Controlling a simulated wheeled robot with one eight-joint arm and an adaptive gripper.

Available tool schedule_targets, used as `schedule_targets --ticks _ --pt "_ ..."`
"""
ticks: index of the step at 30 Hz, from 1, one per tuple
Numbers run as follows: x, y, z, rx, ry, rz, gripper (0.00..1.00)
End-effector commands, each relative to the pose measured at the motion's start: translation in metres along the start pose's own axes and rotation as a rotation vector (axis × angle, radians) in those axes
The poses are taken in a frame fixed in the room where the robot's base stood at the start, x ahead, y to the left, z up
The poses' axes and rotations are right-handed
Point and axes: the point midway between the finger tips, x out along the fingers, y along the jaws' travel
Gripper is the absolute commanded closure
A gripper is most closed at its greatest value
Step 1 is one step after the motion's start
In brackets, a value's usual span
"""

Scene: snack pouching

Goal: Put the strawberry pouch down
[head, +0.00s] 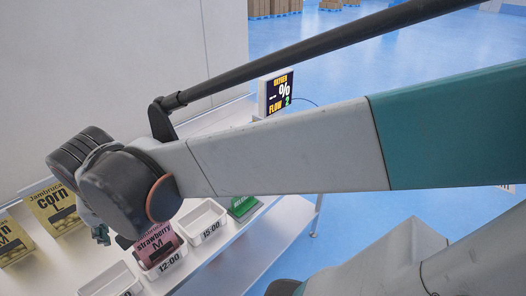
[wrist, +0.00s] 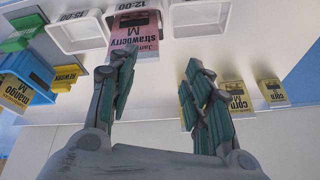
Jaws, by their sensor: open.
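The pink strawberry pouch (head: 160,243) stands in the white tray marked 12:00 (head: 171,263), its upper part above the rim. In the wrist view the pouch (wrist: 135,30) shows upside down at the top, beside the tray's 12:00 label. My gripper (wrist: 160,60) is open, with nothing between its fingers. Its left finger in the wrist view overlaps the pouch's near edge; I cannot tell if they touch. In the head view my gripper (head: 110,236) is mostly hidden behind my arm, just left of the pouch.
An empty white tray marked 15:00 (head: 203,218) stands right of the pouch, with a green item (head: 243,206) beyond. Another white tray (head: 110,281) is nearer. Yellow corn pouches (head: 55,208) stand at left. The wrist view shows a blue bin (wrist: 40,96) with a mango pouch (wrist: 18,93).

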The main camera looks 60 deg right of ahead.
Motion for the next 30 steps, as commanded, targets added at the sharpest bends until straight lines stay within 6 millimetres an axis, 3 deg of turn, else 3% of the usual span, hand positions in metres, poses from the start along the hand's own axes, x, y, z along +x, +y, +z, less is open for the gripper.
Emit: schedule_targets --ticks 6,12,25,30 --pt "-0.023 0.003 0.034 -0.335 0.099 -0.131 0.54" --pt "-0.032 0.003 0.05 -0.534 0.182 -0.191 0.54" --pt "-0.034 0.002 0.054 -0.593 0.209 -0.204 0.54" --pt "-0.023 0.004 0.058 -0.593 0.209 -0.204 0.54"
